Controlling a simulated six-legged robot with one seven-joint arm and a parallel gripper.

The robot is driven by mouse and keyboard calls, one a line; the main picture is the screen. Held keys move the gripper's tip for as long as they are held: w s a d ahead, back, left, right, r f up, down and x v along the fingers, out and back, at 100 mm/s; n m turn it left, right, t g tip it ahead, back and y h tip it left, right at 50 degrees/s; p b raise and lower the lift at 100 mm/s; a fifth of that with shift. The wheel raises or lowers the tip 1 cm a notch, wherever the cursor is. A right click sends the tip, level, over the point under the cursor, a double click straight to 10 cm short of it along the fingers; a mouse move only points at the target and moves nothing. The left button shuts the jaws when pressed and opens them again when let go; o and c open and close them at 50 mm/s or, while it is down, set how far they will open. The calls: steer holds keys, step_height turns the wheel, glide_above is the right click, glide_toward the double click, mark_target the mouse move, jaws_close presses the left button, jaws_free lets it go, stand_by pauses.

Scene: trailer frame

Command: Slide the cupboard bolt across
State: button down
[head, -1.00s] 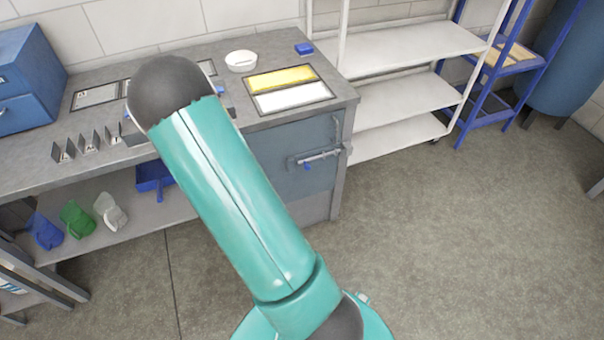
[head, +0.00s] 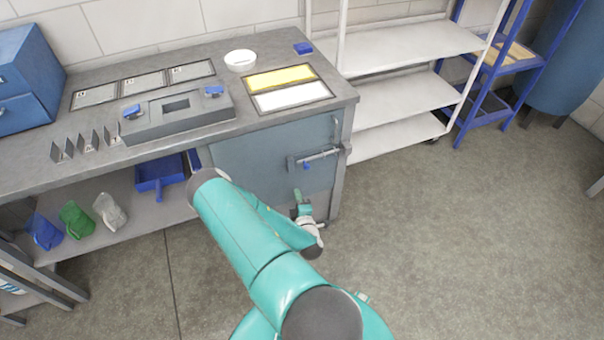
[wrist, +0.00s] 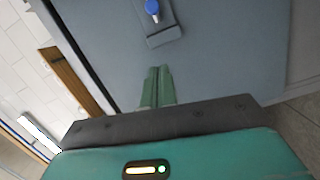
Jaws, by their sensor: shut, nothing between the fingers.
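The cupboard bolt (head: 322,155) is a light metal rod on a grey plate, near the right edge of the blue-grey cupboard door (head: 250,150). Its blue knob (head: 307,165) hangs near the left end of the rod.
The workbench top (head: 225,140) overhangs the cupboard and holds a grey box with blue latches (head: 178,108). A white shelf rack (head: 410,100) stands close on the right. Open floor (head: 460,240) lies in front and to the right.

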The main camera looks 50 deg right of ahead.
mark_target(311, 158)
steer(key=x, duration=1)
steer(key=shift+w+d, duration=0.1)
steer(key=shift+d, duration=0.15)
steer(key=shift+s+d+f, duration=0.15)
steer(key=shift+s+d, duration=0.35)
steer(key=shift+d, duration=0.25)
steer(key=shift+s+d+f, duration=0.1)
steer(key=shift+s+d, duration=0.35)
steer(key=shift+d, duration=0.3)
steer(key=shift+s+d, duration=0.45)
steer(key=shift+d, duration=0.3)
steer(key=shift+s+d, duration=0.45)
steer(key=shift+d, duration=0.3)
steer(key=shift+s+d, duration=0.45)
steer(key=shift+d, duration=0.3)
